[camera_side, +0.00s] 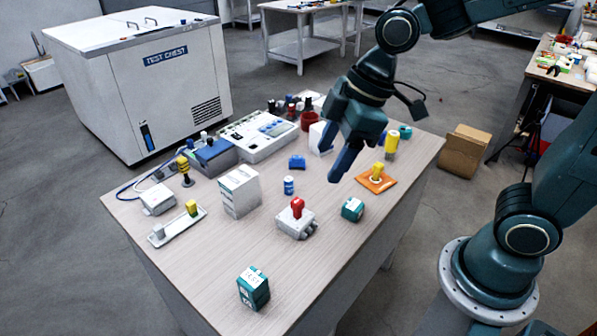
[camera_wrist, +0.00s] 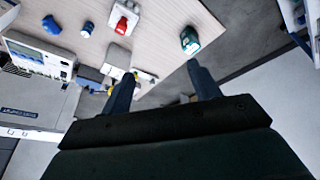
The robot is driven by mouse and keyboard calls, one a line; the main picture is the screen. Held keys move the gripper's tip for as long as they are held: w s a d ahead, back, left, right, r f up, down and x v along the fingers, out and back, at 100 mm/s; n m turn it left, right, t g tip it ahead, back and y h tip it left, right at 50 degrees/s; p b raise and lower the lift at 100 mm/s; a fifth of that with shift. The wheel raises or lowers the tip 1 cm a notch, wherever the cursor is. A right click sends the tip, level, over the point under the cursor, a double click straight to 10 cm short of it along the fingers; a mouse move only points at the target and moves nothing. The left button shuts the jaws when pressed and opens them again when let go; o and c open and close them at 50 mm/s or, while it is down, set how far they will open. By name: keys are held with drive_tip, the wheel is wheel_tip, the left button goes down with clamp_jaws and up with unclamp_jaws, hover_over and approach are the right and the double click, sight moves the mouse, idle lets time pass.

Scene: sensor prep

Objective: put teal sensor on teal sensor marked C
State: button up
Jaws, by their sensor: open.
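A teal sensor (camera_side: 253,288) with a white printed label on top stands near the table's front corner in the side view. A teal block-shaped sensor (camera_side: 352,209) with a pale mark lies right of the red-button box. I cannot read a letter C on either. The wrist view shows one teal sensor (camera_wrist: 190,41), which looks like the front-corner one. My gripper (camera_side: 345,163) is above the table's right-middle part, clear of both sensors. Its fingers (camera_wrist: 163,88) are apart in the wrist view, with nothing held between them.
The red-button box (camera_side: 296,224) stands between the teal sensors. A blue can (camera_side: 289,186), a tall white box (camera_side: 240,191) and an orange plate with a yellow-topped part (camera_side: 387,186) are nearby. A meter (camera_side: 258,135) is at the back. The table's front middle is bare.

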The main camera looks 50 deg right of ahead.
drive_tip(key=s+d+r+m+t+h, duration=0.2)
drive_tip(key=s+d+r+m, duration=0.2)
drive_tip(key=s+d+m, duration=0.5)
drive_tip(key=shift+s+d+r+m+h, duration=0.2)
drive_tip(key=shift+s+r+m+h, duration=0.15)
drive_tip(key=shift+s, duration=0.8)
